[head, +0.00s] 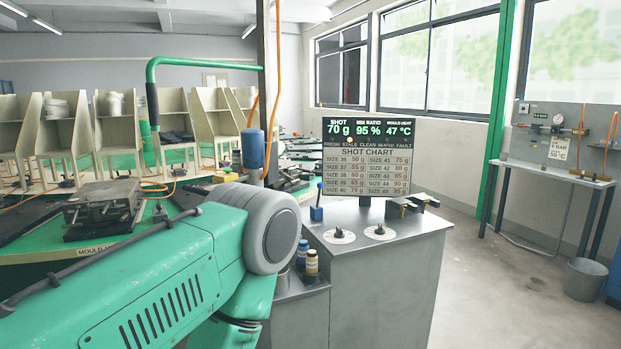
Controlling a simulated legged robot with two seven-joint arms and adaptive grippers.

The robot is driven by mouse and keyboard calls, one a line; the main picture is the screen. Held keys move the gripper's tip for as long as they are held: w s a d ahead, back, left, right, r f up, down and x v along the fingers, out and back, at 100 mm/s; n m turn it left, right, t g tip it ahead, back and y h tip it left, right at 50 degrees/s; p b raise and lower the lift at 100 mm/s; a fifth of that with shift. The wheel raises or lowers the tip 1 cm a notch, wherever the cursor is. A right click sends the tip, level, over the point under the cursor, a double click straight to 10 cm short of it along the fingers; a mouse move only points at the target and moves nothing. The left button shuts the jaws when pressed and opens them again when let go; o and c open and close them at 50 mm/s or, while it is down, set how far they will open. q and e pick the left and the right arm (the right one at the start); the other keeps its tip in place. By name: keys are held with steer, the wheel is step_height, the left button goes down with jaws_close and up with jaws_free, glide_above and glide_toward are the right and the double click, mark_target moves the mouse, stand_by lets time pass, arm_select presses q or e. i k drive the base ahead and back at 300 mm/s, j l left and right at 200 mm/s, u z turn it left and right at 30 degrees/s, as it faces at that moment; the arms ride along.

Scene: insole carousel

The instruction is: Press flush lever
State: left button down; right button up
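A small upright blue handle (317,212) stands at the left back corner of the grey metal console (378,290); I cannot tell if it is the flush lever, as no label on it is readable. Two round white dials with dark knobs, a left dial (339,237) and a right dial (380,232), lie on the console top. A blue cylinder (253,149) hangs on the pole left of the console. My green left arm crosses the lower left, its grey rounded joint just left of the console. Neither gripper shows.
A display (368,130) reads 70 g, 95 % and 47 °C above a shot chart (367,172). A black clamp-like item (412,204) sits on the console's back right. Small bottles (311,263) stand on a lower ledge. The floor (490,290) at right is clear up to a bucket (585,279).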

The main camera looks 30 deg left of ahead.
mark_target(320, 185)
steer(key=i+j, duration=0.15)
steer(key=j, duration=0.25)
steer(key=i+j, duration=0.15)
steer(key=j, duration=0.25)
steer(key=i+j, duration=0.2)
steer(key=j, duration=0.2)
steer(key=i+j, duration=0.15)
steer(key=j, duration=0.25)
steer(key=i+j, duration=0.15)
steer(key=j, duration=0.25)
